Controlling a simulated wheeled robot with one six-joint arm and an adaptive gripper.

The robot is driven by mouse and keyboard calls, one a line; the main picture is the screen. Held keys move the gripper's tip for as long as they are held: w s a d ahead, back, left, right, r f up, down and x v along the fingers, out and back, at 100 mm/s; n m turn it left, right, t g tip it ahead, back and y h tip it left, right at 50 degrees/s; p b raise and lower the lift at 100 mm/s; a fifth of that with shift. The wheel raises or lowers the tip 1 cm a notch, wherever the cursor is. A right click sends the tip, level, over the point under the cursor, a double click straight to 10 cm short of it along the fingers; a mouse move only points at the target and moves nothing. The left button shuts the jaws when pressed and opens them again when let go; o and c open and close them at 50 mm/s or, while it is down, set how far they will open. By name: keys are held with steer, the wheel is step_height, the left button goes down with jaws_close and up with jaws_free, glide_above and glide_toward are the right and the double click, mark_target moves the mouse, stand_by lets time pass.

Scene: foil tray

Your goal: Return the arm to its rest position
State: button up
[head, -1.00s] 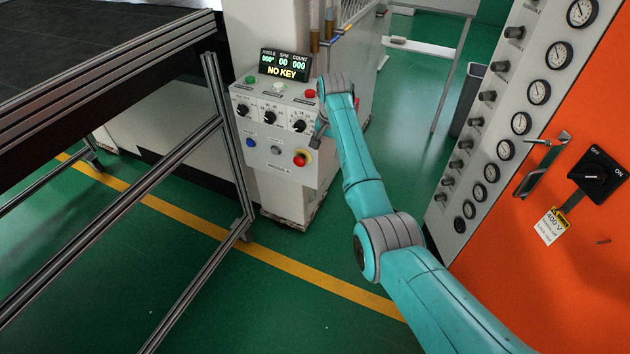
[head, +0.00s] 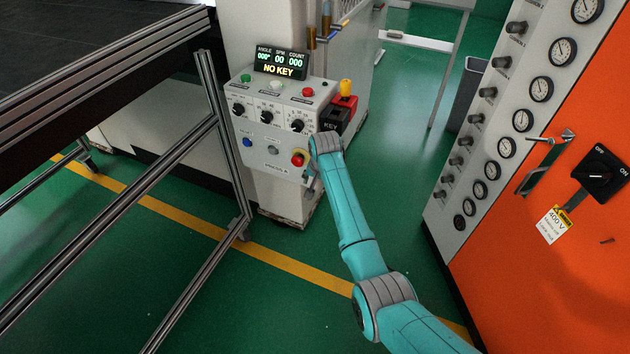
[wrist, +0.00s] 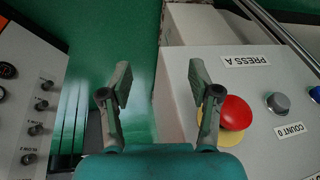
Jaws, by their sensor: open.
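My teal arm (head: 350,210) reaches up from the lower right in the head view, its wrist end in front of the right edge of the control box (head: 272,158). In the head view the gripper is mostly hidden behind the wrist. In the wrist view my gripper (wrist: 160,85) is open and empty, its two fingers spread apart over green floor and the box's edge. The right finger overlaps the red emergency button (wrist: 235,113) in the picture; I cannot tell whether they touch. The button also shows in the head view (head: 298,159).
A display (head: 279,64) reads "NO KEY". A red and black key unit with a yellow top (head: 345,90) sits right of the box. An orange cabinet (head: 560,230) with gauges stands right, and a metal frame (head: 225,140) left. Green floor lies between.

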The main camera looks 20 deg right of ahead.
stand_by(0.5)
steer(key=s+a+f+n+t, duration=0.1)
steer(key=s+f+t, duration=0.1)
steer(key=s+f, duration=0.75)
steer(key=s+f+n+t, duration=0.1)
steer(key=s+f+t, duration=0.1)
steer(key=s+f, duration=0.75)
steer(key=s+r+n+t, duration=0.1)
steer(key=s+r, duration=0.1)
steer(key=s, duration=1.2)
steer(key=s+r+n+t, duration=0.15)
steer(key=s+r, duration=0.25)
steer(key=s, duration=0.5)
steer(key=s+r+t, duration=0.2)
steer(key=s+r, duration=0.3)
steer(key=s, duration=0.4)
steer(key=s+r+n+t, duration=0.1)
steer(key=s+r, duration=0.5)
steer(key=r, duration=0.4)
steer(key=s+a+r+n+t, duration=0.1)
steer(key=s+r, duration=0.6)
steer(key=r, duration=0.3)
steer(key=shift+t, duration=0.25)
